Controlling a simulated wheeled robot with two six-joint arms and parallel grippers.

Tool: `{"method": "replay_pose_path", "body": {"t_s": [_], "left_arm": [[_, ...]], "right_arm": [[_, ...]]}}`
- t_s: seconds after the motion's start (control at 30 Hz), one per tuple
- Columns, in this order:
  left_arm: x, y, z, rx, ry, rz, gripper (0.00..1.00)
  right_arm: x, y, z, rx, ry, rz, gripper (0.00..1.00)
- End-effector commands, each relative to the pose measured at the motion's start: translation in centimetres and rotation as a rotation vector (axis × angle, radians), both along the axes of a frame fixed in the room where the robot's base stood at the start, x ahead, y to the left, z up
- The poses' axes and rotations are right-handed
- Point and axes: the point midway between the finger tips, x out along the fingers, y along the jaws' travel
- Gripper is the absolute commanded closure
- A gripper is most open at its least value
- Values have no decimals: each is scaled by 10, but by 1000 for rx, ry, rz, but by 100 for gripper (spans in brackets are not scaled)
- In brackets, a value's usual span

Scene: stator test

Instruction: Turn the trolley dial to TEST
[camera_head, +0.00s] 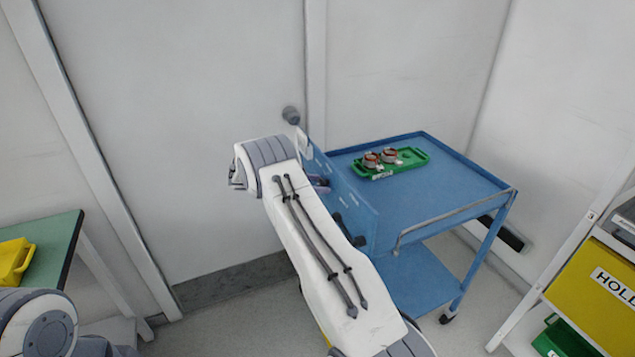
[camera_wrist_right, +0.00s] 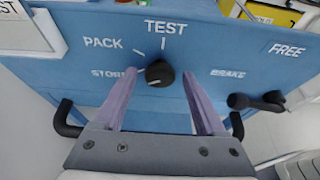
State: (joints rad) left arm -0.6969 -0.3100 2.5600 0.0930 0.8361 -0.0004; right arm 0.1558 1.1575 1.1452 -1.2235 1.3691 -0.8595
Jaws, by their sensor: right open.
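The blue trolley (camera_head: 455,187) stands at the right of the head view. In the right wrist view, its blue side panel (camera_wrist_right: 225,62) carries the black round dial (camera_wrist_right: 159,73). Labels PACK, TEST and STORE sit around the dial, with TEST above it. A pale mark on the dial appears to point lower left, toward STORE. My right gripper (camera_wrist_right: 159,75) is open, its two purple fingers on either side of the dial with gaps visible. In the head view the right gripper (camera_head: 319,183) is mostly hidden behind my arm. My left gripper is out of view.
A green tray (camera_head: 408,160) with copper-coloured parts lies on the trolley top. A shelf with a yellow bin (camera_head: 597,300) stands right; a green-topped table (camera_head: 57,245) stands left.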

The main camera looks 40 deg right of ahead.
Motion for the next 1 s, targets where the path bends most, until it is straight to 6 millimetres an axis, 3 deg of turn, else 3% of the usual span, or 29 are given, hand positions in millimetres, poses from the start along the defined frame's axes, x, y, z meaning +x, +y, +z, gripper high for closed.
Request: {"method": "replay_pose_path", "body": {"t_s": [0.33,0.37,0.53,1.0], "left_arm": [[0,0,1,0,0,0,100],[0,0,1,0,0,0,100],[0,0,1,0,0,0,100],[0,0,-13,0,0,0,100]], "right_arm": [[-1,-5,-3,1,0,0,27],[-1,-5,-2,1,-1,0,35],[-1,-5,-2,1,-1,0,100],[-2,-4,-4,-24,-100,0,100]]}}
